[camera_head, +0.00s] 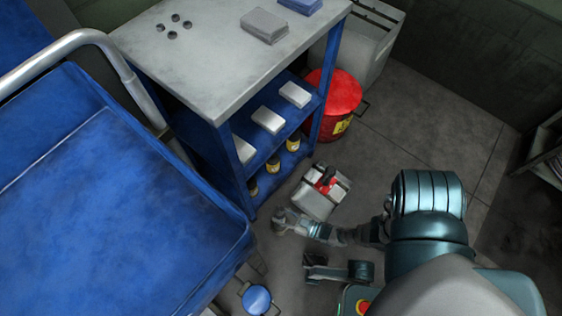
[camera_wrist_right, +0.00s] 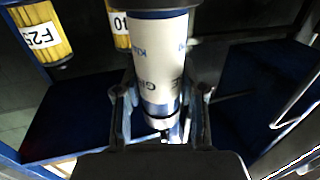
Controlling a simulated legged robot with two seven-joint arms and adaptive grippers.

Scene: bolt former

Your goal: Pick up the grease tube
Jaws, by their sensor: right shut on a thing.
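The grease tube (camera_wrist_right: 160,55) is a white cylinder with blue lettering and a dark blue band near its upper end in the right wrist view. My right gripper (camera_wrist_right: 161,95) is shut on it, with one finger on each side near its lower end. In the head view my right arm reaches left, and its gripper (camera_head: 290,220) is near the floor beside the blue shelf unit; the tube cannot be made out clearly there. My left gripper is not in view.
Yellow containers (camera_wrist_right: 42,38) with white labels stand behind the tube. The shelf unit (camera_head: 225,55) carries white boxes (camera_head: 268,119) on its middle shelf. A grey toolbox (camera_head: 314,201), a red bin (camera_head: 340,92) and a blue cart (camera_head: 105,190) stand nearby.

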